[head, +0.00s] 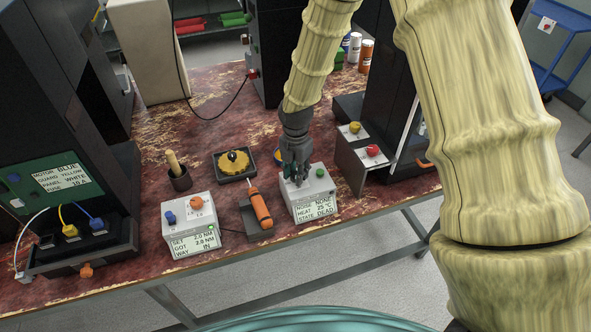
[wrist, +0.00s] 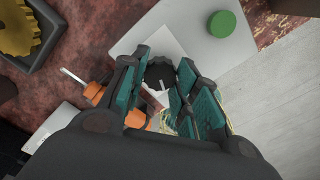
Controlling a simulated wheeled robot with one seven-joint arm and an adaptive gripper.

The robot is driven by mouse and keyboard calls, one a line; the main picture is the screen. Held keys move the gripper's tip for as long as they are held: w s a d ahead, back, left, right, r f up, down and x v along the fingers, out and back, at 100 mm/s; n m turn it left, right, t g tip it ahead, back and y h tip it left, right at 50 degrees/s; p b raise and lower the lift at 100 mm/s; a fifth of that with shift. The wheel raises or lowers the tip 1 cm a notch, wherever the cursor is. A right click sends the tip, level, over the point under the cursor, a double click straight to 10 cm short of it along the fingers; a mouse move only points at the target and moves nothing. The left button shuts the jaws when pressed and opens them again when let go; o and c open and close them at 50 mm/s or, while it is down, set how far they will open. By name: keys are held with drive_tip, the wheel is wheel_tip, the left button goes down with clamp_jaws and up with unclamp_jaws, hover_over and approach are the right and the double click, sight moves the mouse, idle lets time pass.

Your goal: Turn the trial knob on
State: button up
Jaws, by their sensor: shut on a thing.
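A pale grey box (head: 326,186) stands near the front edge of the bench. Its front label (head: 316,210) reads noise none, heat 25 °C, state dead. The trial knob (wrist: 160,71), dark and round with a light pointer mark, sits on the box top in the wrist view. In the head view my gripper hides it. My gripper (head: 298,178) points down at the box top and is shut on the knob, with its teal-padded fingers (wrist: 162,85) on both sides of it. A green button (wrist: 222,24) is beside the knob.
An orange-handled driver (head: 260,207) lies left of the box, beside a second grey box (head: 190,232) with blue and orange knobs. A yellow gear (head: 234,162) sits in a dark tray behind. A grey stand (head: 362,160) with red and yellow buttons is at right.

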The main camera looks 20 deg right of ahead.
drive_tip(key=m, duration=0.3)
drive_tip(key=shift+r+m+p, duration=0.1)
drive_tip(key=shift+m+p, duration=0.3)
drive_tip(key=m, duration=0.3)
drive_tip(key=shift+m+p, duration=0.3)
drive_tip(key=shift+p, duration=0.05)
drive_tip(key=m, duration=0.5)
drive_tip(key=shift+m+p, duration=0.3)
drive_tip(key=shift+m, duration=0.4)
